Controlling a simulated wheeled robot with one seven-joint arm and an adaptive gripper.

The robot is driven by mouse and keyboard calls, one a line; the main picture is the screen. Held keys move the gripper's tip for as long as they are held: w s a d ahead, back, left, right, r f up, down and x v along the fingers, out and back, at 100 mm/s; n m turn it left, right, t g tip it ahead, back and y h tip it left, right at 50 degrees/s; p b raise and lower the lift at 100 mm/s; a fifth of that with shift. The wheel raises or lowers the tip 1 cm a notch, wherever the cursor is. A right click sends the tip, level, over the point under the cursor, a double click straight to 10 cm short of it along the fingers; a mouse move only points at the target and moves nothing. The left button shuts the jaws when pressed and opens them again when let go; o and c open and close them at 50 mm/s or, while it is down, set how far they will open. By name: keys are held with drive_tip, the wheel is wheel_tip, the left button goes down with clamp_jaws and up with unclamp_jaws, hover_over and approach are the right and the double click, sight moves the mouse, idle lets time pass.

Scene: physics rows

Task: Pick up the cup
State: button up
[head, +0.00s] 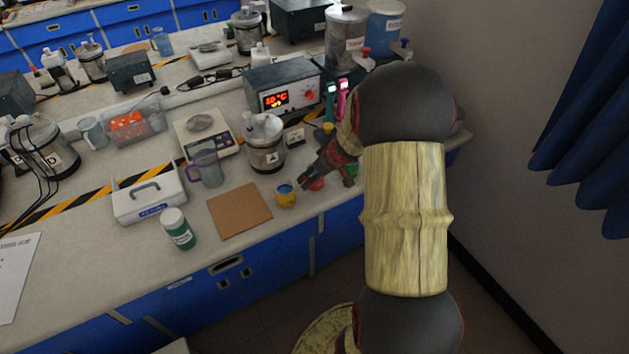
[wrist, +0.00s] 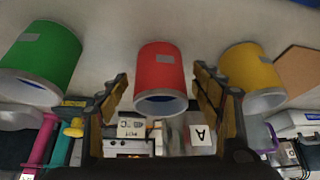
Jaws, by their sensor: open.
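Three small cups stand in a row near the front edge of the bench. The red cup (wrist: 160,70) is in the middle of the wrist view, between my two fingertips in the picture. In the head view the red cup (head: 317,184) is partly hidden by my gripper (head: 312,176). The yellow cup (wrist: 250,68) is right of my fingers in the wrist view, and left of my gripper in the head view (head: 286,196). The green cup (wrist: 42,57) is left in the wrist view. My gripper (wrist: 160,78) is open and empty; contact with the red cup cannot be told.
A brown board (head: 239,210) lies left of the cups. A jar labelled A (head: 266,150), a scale (head: 207,135), a purple beaker (head: 207,168) and a heater box (head: 283,88) stand behind. A green-labelled bottle (head: 178,229) is farther left. The bench front edge is close.

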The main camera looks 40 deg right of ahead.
drive_tip(key=shift+w+f, duration=0.2)
drive_tip(key=shift+f, duration=0.05)
drive_tip(key=shift+c, duration=0.7)
drive_tip(key=c, duration=1.1)
drive_tip(key=shift+r, duration=0.1)
drive_tip(key=shift+c, duration=0.7)
